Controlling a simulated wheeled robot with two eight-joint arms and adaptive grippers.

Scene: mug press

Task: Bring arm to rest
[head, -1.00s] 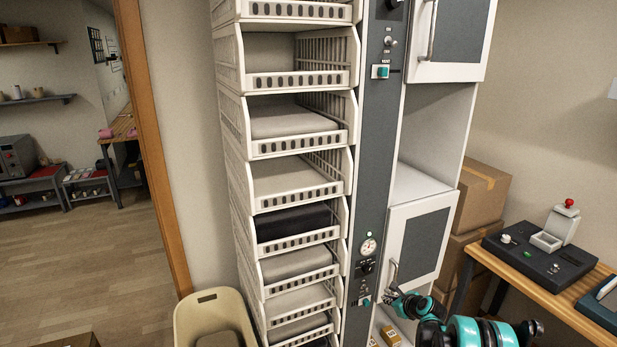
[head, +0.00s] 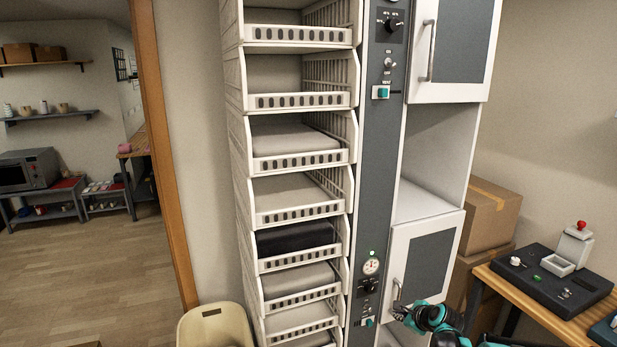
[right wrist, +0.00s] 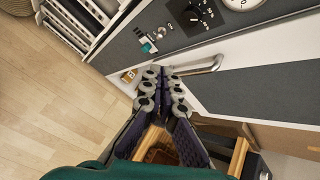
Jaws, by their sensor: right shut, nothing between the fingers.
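My right gripper (head: 402,312) is low in the head view, in front of the lower cabinet door (head: 424,258) and close to its handle (head: 398,291). In the right wrist view the gripper (right wrist: 163,72) has its fingers together and holds nothing. The door handle (right wrist: 205,66) shows just beyond the fingertips there; I cannot tell whether they touch. The lower door looks closed in the head view. My left gripper is not in view.
A tall rack of white baskets (head: 298,158) stands left of a grey control panel (head: 378,180). A bin (head: 215,328) stands at the rack's foot. At right are cardboard boxes (head: 490,213) and a bench with a black device (head: 550,273). Floor at left is open.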

